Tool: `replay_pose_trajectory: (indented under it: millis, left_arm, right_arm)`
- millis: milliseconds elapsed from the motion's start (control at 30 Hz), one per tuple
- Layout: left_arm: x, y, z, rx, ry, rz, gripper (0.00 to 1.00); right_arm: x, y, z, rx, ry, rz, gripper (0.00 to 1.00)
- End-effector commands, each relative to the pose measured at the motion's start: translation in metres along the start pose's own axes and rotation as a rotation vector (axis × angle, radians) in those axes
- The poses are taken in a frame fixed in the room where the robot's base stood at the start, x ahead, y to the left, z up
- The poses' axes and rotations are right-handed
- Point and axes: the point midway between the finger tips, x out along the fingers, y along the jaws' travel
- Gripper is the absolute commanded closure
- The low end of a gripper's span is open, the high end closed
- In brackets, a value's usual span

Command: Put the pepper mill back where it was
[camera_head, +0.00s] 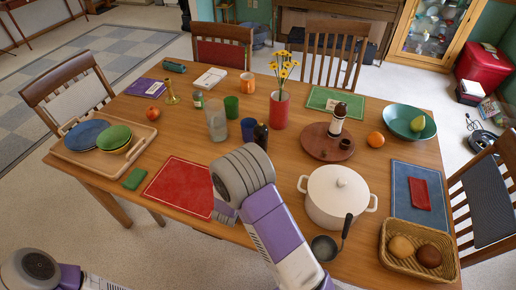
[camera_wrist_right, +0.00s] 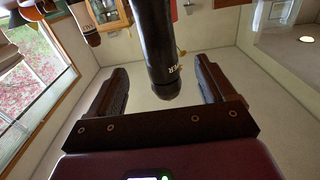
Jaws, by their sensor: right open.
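The pepper mill is a dark, nearly black cylinder with pale lettering. In the right wrist view the pepper mill (camera_wrist_right: 155,40) stands between the two fingers, with a gap on each side. My right gripper (camera_wrist_right: 160,75) is open around or just short of it; the depth is hard to tell. In the head view a dark rounded top (camera_head: 261,134), which looks like the mill, shows just beyond my right wrist. The wrist hides its lower part and the fingers. A similar mill with a pale body (camera_head: 337,122) stands on the round wooden tray (camera_head: 313,146). My left gripper is out of view.
A blue cup (camera_head: 248,129), a green cup (camera_head: 231,106), a glass (camera_head: 216,124) and a flower vase (camera_head: 279,110) crowd around the dark top. A red placemat (camera_head: 178,187) lies left.

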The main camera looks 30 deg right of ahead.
Motion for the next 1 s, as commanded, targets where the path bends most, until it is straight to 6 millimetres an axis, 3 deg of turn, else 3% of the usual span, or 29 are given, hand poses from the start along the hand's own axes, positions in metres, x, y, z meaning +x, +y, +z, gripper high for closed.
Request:
replay_pose_trajectory:
  millis: [200,767,867,1000]
  left_arm:
    - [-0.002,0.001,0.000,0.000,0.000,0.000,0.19]
    - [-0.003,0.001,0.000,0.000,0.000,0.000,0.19]
    - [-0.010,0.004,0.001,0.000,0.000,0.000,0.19]
    - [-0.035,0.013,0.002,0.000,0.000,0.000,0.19]
  right_arm:
    - [-0.022,0.000,0.000,-0.001,0.000,0.000,0.17]
    - [-0.024,0.000,0.000,0.000,0.000,0.001,0.17]
    - [-0.024,0.000,-0.008,0.000,0.000,0.001,0.17]
    - [-0.024,0.000,-0.035,0.000,0.000,0.001,0.17]
